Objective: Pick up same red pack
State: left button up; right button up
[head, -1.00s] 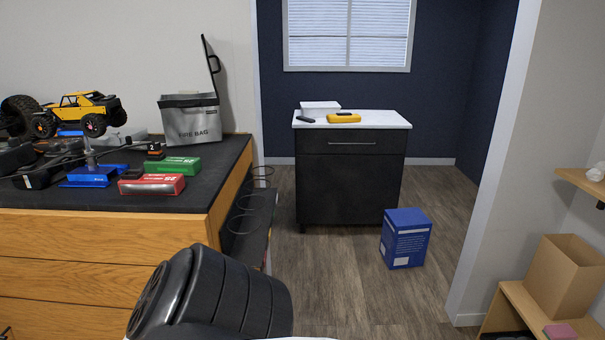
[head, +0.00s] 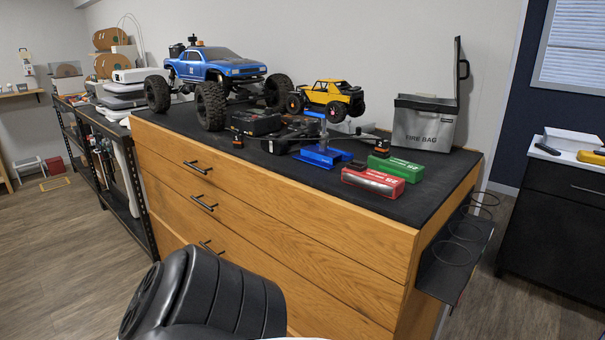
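A red pack (head: 373,183) with white lettering lies flat on the black top of the wooden drawer cabinet, near its front edge. A green pack (head: 396,167) lies just behind it to the right, close to it. Neither of my grippers is in view. A black rounded part of my own body fills the bottom left of the head view, well apart from the red pack.
The wooden cabinet (head: 270,235) bears a blue truck (head: 215,66), a yellow crawler (head: 328,95), a blue stand (head: 320,156) and a silver fire bag (head: 422,124). A wire-ring rack (head: 457,252) juts from its right side.

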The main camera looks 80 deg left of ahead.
aim_at(355, 173)
jog(key=u, duration=2.25)
